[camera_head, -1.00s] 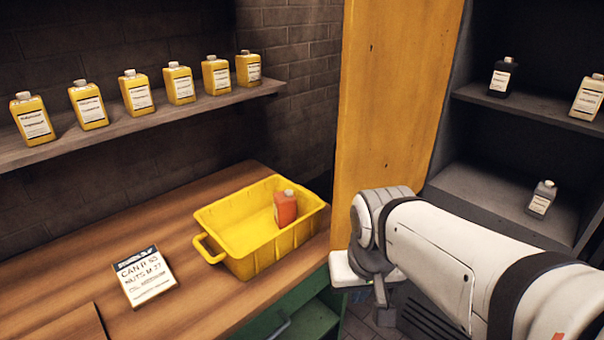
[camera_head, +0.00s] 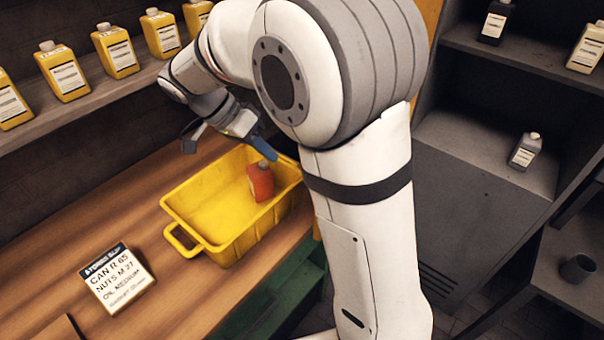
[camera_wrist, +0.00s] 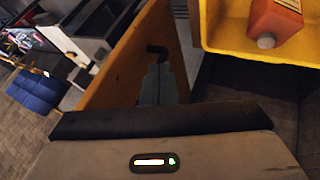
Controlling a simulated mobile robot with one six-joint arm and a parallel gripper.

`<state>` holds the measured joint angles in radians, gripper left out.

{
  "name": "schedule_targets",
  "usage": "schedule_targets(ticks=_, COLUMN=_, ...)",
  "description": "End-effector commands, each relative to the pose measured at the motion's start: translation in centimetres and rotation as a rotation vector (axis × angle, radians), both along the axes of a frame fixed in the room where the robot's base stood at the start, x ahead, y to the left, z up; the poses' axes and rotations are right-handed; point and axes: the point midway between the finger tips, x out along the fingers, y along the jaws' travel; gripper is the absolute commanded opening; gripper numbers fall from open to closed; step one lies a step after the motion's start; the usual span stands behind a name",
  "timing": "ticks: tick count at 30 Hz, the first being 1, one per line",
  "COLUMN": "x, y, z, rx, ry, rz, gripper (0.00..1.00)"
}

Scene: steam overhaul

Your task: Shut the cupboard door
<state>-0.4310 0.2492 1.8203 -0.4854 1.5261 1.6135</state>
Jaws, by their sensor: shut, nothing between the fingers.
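The cupboard door is a yellow-orange panel. In the head view only a strip of it (camera_head: 430,12) shows at the top, behind my arm. It stands open beside the grey cupboard (camera_head: 485,150). In the wrist view the door (camera_wrist: 122,62) runs up the middle, with a dark handle (camera_wrist: 156,49) near its upper right. My gripper (camera_head: 264,149) is shut and empty, above the yellow crate's back edge in the head view. In the wrist view its fingers (camera_wrist: 158,84) overlap the door just below the handle; I cannot tell whether they touch.
The yellow crate (camera_head: 180,207) with a red bottle (camera_head: 261,181) stands on the wooden bench (camera_head: 150,215), close to the gripper. A label card (camera_head: 117,279) lies left. Yellow bottles (camera_head: 115,50) line the wall shelf. Bottles (camera_head: 525,151) stand inside the cupboard. A cup (camera_head: 577,268) is at lower right.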

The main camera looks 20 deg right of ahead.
Motion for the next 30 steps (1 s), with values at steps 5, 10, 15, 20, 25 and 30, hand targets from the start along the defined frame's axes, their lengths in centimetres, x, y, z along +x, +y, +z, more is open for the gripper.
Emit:
schedule_targets(ticks=5, x=-0.7, y=-2.3, z=-2.8, rx=-0.001, ry=0.006, rz=0.000, gripper=0.00)
schedule_targets(ticks=10, x=-1.3, y=-4.4, z=-5.7, rx=-0.001, ry=0.006, rz=0.001, gripper=0.00)
schedule_targets(ticks=15, x=-3.0, y=-6.0, z=-6.2, rx=0.003, ry=0.002, rz=0.002, gripper=0.00)
schedule_targets(ticks=20, x=-4.2, y=-6.8, z=-6.3, rx=0.003, ry=0.002, rz=0.004, gripper=0.00)
schedule_targets(ticks=25, x=-4.6, y=-7.1, z=-6.5, rx=0.003, ry=0.001, rz=0.005, gripper=0.00)
schedule_targets(ticks=30, x=-4.6, y=-7.1, z=-6.5, rx=0.003, ry=0.001, rz=0.005, gripper=0.00)
